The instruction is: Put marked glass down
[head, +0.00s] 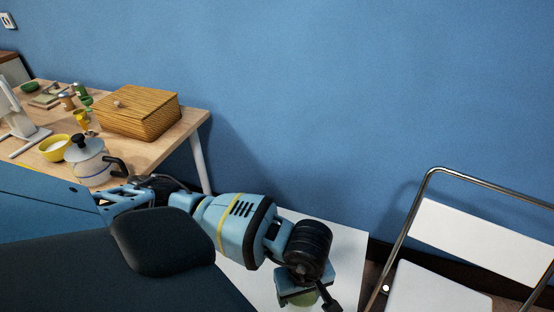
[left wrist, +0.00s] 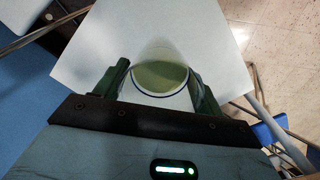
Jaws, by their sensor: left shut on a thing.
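The glass (left wrist: 160,76) is clear, with a dark rim line and a pale green content or bottom. In the left wrist view it sits between the two fingers of my left gripper (left wrist: 160,85), which is shut on it. A white table top (head: 346,250) lies under the gripper. I cannot tell whether the glass touches it. My right gripper is not in view.
A white folding chair (head: 470,235) stands right of the white table. At the left, a wooden table (head: 168,150) holds a woven box (head: 140,112), a kettle (head: 90,165), a yellow bowl (head: 54,148) and several small items. The visible white surface around the glass is clear.

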